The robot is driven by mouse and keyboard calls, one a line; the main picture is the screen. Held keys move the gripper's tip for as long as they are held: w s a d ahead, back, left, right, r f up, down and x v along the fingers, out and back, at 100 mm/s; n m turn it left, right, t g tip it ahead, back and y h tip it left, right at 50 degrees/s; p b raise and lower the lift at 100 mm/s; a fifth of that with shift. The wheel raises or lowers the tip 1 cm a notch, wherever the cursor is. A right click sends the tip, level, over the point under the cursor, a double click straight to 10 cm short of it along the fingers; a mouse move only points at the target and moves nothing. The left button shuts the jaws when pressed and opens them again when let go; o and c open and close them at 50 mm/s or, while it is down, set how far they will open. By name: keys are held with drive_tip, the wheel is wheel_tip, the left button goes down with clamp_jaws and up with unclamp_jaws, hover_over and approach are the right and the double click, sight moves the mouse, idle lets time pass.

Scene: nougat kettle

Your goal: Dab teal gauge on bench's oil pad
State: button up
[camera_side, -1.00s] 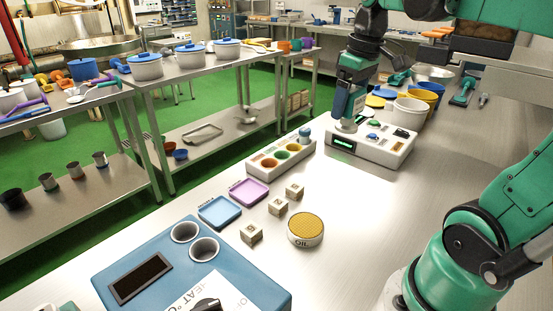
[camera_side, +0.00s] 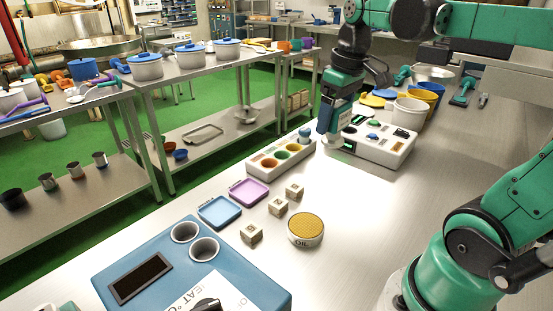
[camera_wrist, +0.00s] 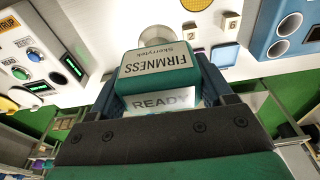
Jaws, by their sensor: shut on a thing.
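The teal gauge (camera_wrist: 158,62), with a FIRMNESS label and a READY display, is held between the dark jaws of my gripper (camera_wrist: 158,92) in the wrist view. A pale round shape shows just beyond its far end. In the side view my gripper (camera_side: 333,118) hangs over the bench, by the front left corner of the white control box, and mostly hides the gauge. The oil pad (camera_side: 306,226), a round tin with a yellow-orange top and an OIL mark, sits on the bench nearer the camera, apart from the gripper.
The white control box (camera_side: 388,146) is beside the gripper. A tray with coloured wells (camera_side: 262,170), small marked cubes (camera_side: 278,206), a purple tray (camera_side: 249,191), a blue tray (camera_side: 219,212) and a blue machine (camera_side: 245,285) stand along the bench. The bench right of the oil pad is clear.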

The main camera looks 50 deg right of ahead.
drive_tip(key=shift+s+a+f, duration=0.1)
drive_tip(key=shift+a+f, duration=1.15)
drive_tip(key=shift+f, duration=1)
drive_tip(key=shift+s+a+f, duration=0.15)
drive_tip(key=shift+a+f, duration=1.15)
drive_tip(key=shift+f, duration=0.95)
drive_tip(key=shift+s+a+f, duration=0.1)
drive_tip(key=shift+a+f, duration=1.15)
drive_tip(key=shift+f, duration=1)
drive_tip(key=shift+f, duration=0.55)
wheel_tip(320, 180, up, 6)
